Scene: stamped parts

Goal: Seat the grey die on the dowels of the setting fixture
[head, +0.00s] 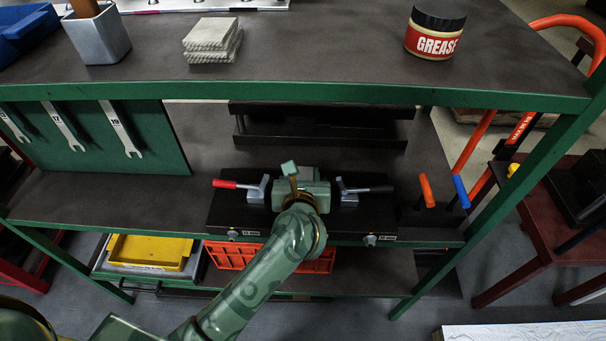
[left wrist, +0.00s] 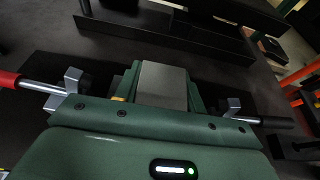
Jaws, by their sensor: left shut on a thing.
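The grey die (left wrist: 162,84) shows in the left wrist view as a grey block between the green fingers of my left gripper (left wrist: 160,92). The gripper is shut on it. In the head view my left gripper (head: 303,187) is over the middle of the black setting fixture (head: 380,218), between its two clamps, and mostly hides the die. The dowels are hidden, so I cannot tell whether the die touches them. My right gripper is in neither view.
A red-handled clamp (head: 226,184) and a black-handled clamp (head: 372,189) flank the gripper. A dark shelf part (head: 320,122) stands behind. The upper shelf holds a grease jar (head: 434,36) and stacked grey plates (head: 213,43). Wrenches (head: 122,130) hang at left.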

